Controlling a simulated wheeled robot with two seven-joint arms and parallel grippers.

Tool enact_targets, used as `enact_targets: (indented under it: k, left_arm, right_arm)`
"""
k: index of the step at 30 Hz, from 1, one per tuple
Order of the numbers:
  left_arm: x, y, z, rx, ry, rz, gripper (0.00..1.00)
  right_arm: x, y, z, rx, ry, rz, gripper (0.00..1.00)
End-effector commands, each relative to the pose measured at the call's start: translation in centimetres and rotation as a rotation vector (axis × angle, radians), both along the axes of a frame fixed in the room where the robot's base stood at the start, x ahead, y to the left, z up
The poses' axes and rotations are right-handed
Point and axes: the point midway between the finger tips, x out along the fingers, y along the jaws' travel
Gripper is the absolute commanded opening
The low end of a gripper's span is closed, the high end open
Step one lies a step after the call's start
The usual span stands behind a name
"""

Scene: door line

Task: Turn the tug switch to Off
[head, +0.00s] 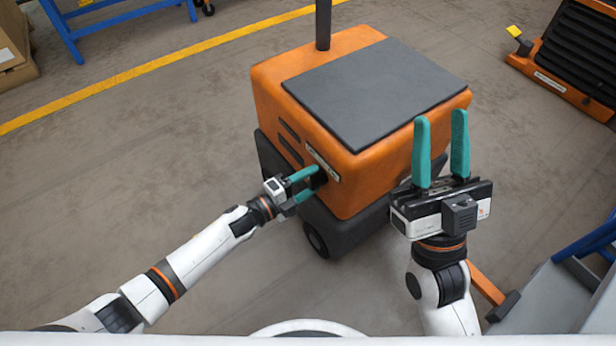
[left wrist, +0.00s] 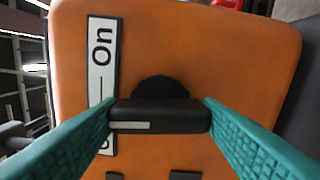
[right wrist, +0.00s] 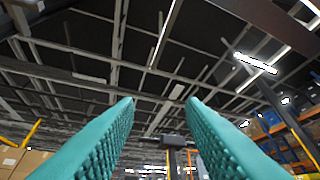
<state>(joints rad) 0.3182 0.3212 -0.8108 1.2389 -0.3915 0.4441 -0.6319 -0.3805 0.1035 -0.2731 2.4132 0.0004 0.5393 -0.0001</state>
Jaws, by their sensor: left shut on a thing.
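The orange tug (head: 290,85) with a dark top plate stands in front of me. My left gripper (head: 310,183) reaches its near side face. In the left wrist view the black bar-shaped switch knob (left wrist: 160,113) sits between the fingers, which are shut on its two ends. The knob lies level across that picture, with a pale mark on its left half. A white label (left wrist: 102,60) beside it reads "On" at the top; its lower lettering is mostly hidden by the left finger and knob. My right gripper (head: 440,118) is open and empty, fingers pointing up.
An orange and black machine (head: 575,55) stands at the upper right. A blue-framed grey unit (head: 560,295) is at the lower right, near my right arm. A blue stand (head: 120,18) is at the upper left. The floor left of the tug is clear.

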Motion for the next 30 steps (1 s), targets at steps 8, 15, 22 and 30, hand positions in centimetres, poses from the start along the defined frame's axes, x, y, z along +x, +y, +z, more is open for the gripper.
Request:
enact_targets:
  k: [8,15,22,30]
  left_arm:
    - [0.0,0.1,0.1,-0.147,0.207,0.002,0.35]
    - [0.0,0.1,0.0,-0.250,0.350,0.002,0.35]
    - [0.0,0.1,0.0,-0.313,0.434,0.002,0.35]
    - [0.0,0.1,-0.1,-0.341,0.474,0.002,0.35]
  right_arm:
    - [3.8,0.5,-2.9,-0.094,0.315,-0.018,0.36]
    - [5.5,0.6,-5.5,-0.147,0.503,-0.027,0.36]
    - [6.1,0.5,-7.0,-0.176,0.608,-0.033,0.36]
    - [6.3,0.4,-7.8,-0.189,0.657,-0.035,0.36]
